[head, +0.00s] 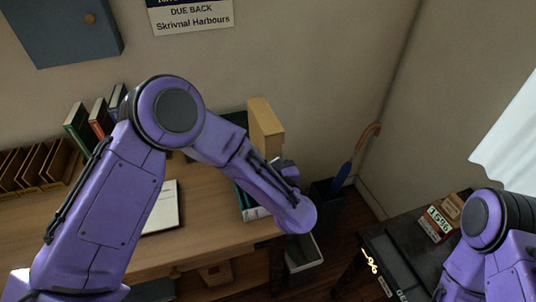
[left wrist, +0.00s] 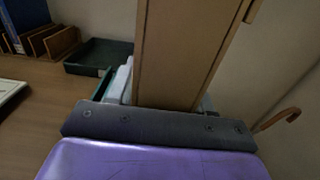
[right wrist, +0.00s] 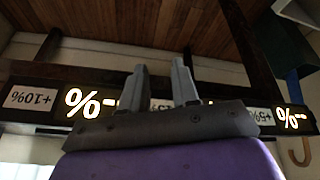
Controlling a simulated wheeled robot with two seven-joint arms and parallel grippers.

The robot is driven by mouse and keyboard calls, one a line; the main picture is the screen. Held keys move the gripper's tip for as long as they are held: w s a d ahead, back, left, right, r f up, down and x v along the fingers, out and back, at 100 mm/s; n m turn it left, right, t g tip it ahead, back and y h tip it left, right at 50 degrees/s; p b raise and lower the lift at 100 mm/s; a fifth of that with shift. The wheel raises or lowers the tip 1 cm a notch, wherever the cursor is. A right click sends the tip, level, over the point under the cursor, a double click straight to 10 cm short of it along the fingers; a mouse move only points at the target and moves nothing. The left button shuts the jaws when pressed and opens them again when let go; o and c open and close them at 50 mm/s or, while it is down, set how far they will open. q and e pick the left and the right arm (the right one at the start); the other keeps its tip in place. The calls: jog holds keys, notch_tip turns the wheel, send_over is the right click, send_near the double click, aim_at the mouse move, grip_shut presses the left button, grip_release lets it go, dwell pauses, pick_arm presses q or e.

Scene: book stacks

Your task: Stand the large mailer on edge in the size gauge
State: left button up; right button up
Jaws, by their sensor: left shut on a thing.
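The large mailer (head: 266,130) is a tan, flat-sided piece standing upright at the right end of the desk, partly behind my left arm. It fills the middle of the left wrist view (left wrist: 182,50). My left gripper (left wrist: 165,100) is shut on its lower part, with one grey finger on each side. The mailer's bottom edge is hidden by the gripper. A teal and white item (head: 248,203) lies under my left wrist; I cannot tell whether it belongs to the size gauge. My right gripper (right wrist: 160,78) is open and empty, its fingers apart.
A dark green tray (left wrist: 98,56) lies on the desk (head: 45,225) behind the mailer. An umbrella (head: 341,178) leans in a bin beyond the desk's right end. A dark table (head: 405,250) is at right.

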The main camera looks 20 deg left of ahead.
pick_arm(q)
jog(key=shift+f, duration=0.25)
jog(key=o, duration=1.3)
jog(key=shift+c, duration=0.2)
jog(key=shift+s, duration=0.1)
